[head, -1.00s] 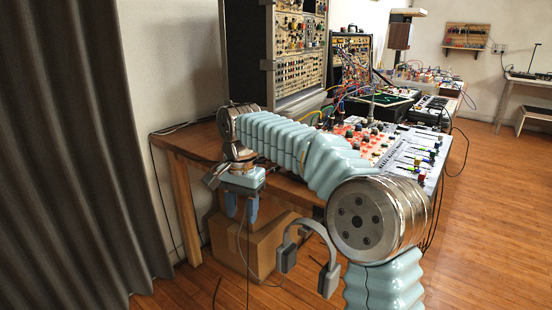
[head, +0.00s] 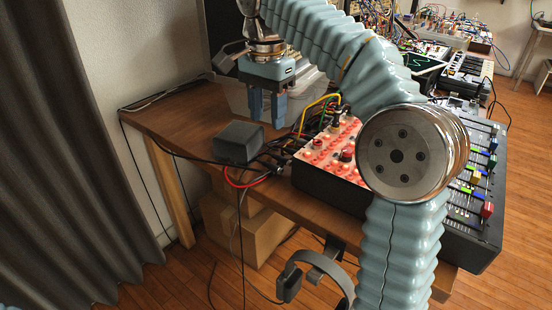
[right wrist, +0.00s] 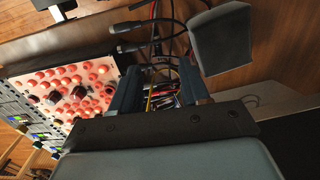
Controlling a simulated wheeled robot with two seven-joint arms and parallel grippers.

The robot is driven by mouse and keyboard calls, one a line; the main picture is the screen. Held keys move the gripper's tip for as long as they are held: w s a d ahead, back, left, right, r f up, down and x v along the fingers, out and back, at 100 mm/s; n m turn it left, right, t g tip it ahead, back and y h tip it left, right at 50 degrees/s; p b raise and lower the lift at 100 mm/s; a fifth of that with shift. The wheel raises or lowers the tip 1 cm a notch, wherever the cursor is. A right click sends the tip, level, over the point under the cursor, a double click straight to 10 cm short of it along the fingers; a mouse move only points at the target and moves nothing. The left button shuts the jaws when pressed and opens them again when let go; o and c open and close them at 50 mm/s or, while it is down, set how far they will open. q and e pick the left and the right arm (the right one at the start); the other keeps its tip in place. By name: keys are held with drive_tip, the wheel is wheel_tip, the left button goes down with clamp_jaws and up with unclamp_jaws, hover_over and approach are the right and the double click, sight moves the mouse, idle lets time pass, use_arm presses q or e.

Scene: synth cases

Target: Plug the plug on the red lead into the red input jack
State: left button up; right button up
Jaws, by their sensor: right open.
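The red lead (head: 238,184) hangs in a loop over the table's front edge, by a bundle of dark cables and plugs (head: 280,160). I cannot tell which plug ends it. A red-dotted panel (head: 325,150) stands right of the bundle, and also shows in the right wrist view (right wrist: 72,88); I cannot pick out the red input jack. My right gripper (head: 267,121) points down, open and empty, above the table behind the bundle. In the right wrist view its fingers (right wrist: 158,88) stand apart, with cables visible beyond them. My left gripper is not in view.
A dark grey block (head: 238,142) sits left of the cables. A clear bin (head: 232,96) stands behind my right gripper. A mixer with faders (head: 475,190) is at the right. Headphones (head: 290,284) hang below the front edge. The table's left end (head: 165,118) is mostly clear.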

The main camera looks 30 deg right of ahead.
drive_tip(key=b, duration=0.2)
hover_over(273, 169)
drive_tip(key=f, duration=0.6)
drive_tip(key=shift+w+a+f, duration=0.35)
drive_tip(key=shift+f, duration=0.05)
drive_tip(key=f, duration=0.3)
drive_tip(key=f+b, duration=0.1)
drive_tip(key=f, duration=0.1)
drive_tip(key=shift+s+d+f, duration=0.25)
drive_tip(key=shift+d+f, duration=0.05)
drive_tip(key=shift+f, duration=0.05)
drive_tip(key=shift+c, duration=0.4)
clamp_jaws()
